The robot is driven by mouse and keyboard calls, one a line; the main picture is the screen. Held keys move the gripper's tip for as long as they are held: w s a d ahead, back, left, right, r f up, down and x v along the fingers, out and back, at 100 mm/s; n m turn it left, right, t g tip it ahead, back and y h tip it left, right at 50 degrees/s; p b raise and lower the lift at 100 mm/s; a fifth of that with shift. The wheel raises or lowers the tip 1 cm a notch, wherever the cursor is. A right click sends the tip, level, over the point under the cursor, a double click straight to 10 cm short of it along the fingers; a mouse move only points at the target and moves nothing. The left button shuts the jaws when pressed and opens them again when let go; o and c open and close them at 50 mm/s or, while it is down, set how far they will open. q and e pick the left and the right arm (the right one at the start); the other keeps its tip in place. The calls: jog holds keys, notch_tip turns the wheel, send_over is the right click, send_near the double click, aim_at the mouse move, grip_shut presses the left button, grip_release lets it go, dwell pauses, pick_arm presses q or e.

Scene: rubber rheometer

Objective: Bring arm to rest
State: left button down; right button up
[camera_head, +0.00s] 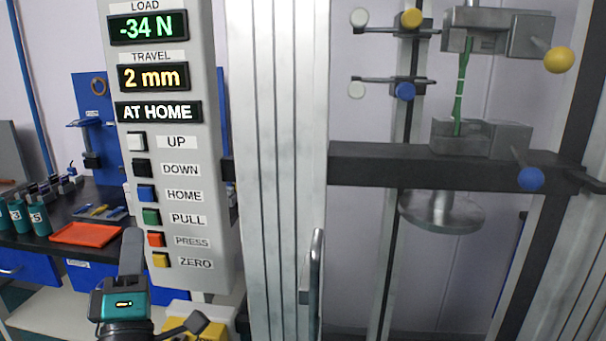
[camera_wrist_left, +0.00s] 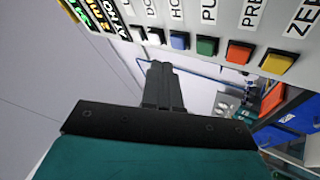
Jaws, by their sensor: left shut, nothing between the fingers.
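My left gripper (camera_head: 133,238) is at the lower left of the head view, pointing up in front of the lower part of the grey control panel (camera_head: 187,270). It is shut and empty. In the left wrist view its closed fingers (camera_wrist_left: 160,72) stand just below the row of buttons in the picture; I cannot tell the exact gap to the panel. My right gripper is not in view. The panel reads load -34 N (camera_head: 148,27), travel 2 mm (camera_head: 153,77) and AT HOME (camera_head: 158,111).
The testing machine's metal column (camera_head: 285,170) and dark crossbeam (camera_head: 370,166) fill the middle and right. A green strip (camera_head: 461,90) spans the upper and lower clamps. A bench at left holds an orange tray (camera_head: 85,234) and teal numbered bottles (camera_head: 39,219).

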pick_arm(q)
jog(key=s+d+f+m+g+h, duration=0.25)
jog(key=d+f+m+h, duration=0.3)
jog(key=f+m, duration=0.3)
jog(key=s+d+f+m+g+h, duration=0.2)
jog(key=d+f+m+g+h, duration=0.15)
jog(key=f+m+h, duration=0.4)
jog(key=s+f+m+g+y, duration=0.1)
jog(key=s+f, duration=0.4)
jog(key=f, duration=0.5)
jog(key=s+f+m+g+y, duration=0.2)
jog(key=s+f+m+g, duration=0.2)
jog(key=f, duration=0.6)
jog(key=shift+s+a+f+m+g, duration=0.2)
jog(key=shift+s+m+g, duration=0.1)
jog(key=shift+s+g, duration=0.6)
jog(key=shift+w, duration=0.1)
